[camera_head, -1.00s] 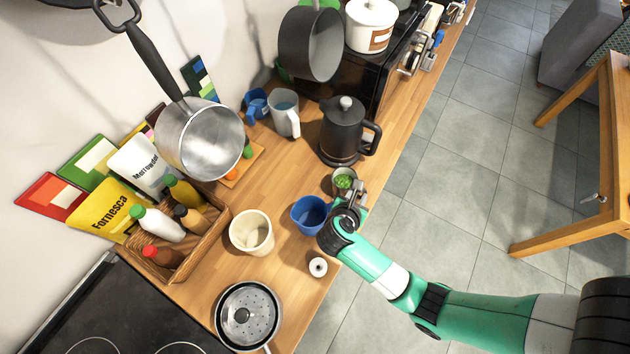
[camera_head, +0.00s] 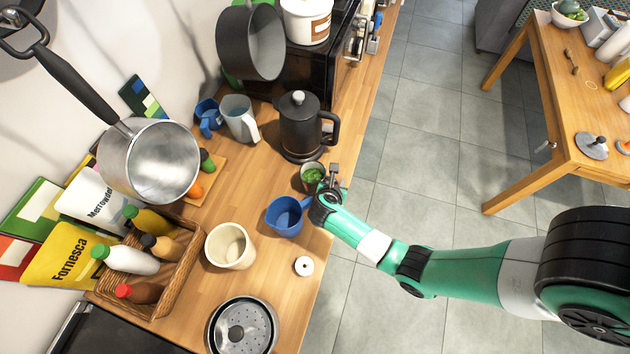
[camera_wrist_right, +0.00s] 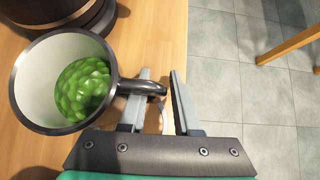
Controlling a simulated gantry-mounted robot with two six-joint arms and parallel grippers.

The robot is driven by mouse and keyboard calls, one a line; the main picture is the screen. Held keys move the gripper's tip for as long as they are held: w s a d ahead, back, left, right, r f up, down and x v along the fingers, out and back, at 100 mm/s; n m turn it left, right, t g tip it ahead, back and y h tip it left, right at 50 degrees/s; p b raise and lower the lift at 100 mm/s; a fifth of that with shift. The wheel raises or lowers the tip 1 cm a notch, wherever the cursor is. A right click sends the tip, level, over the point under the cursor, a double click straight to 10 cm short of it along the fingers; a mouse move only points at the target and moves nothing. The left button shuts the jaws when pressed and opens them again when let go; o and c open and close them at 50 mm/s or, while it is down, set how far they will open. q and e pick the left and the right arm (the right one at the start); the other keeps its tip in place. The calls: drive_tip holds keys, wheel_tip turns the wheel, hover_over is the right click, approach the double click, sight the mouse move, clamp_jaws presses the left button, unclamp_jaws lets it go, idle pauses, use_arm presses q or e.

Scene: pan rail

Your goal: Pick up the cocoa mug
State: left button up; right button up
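No mug in view shows cocoa that I can make out. A small dark-rimmed mug with green contents (camera_head: 310,176) stands by the counter's front edge. It fills the left of the right wrist view (camera_wrist_right: 66,82), its handle pointing right. My right gripper (camera_head: 333,176) is at that mug's handle side. In the right wrist view my right gripper (camera_wrist_right: 160,98) has its fingers apart; the handle crosses over the left finger to the gap. A blue mug (camera_head: 284,217) stands close to the right gripper. Another blue mug (camera_head: 207,118) stands farther back. My left gripper is out of view.
A dark kettle (camera_head: 300,124) stands just behind the green-filled mug. A grey pitcher (camera_head: 238,118), cream cup (camera_head: 229,246) and white roll-like item (camera_head: 304,266) are nearby. A wicker basket (camera_head: 178,280) holds bottles. Pans hang above. Floor lies beyond the edge.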

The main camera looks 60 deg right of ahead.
drive_tip(key=shift+w+d+f, duration=0.1)
drive_tip(key=shift+d+f, duration=0.4)
drive_tip(key=shift+f, duration=0.05)
drive_tip(key=shift+c, duration=0.2)
clamp_jaws()
drive_tip(key=shift+r, duration=0.1)
idle(0.8)
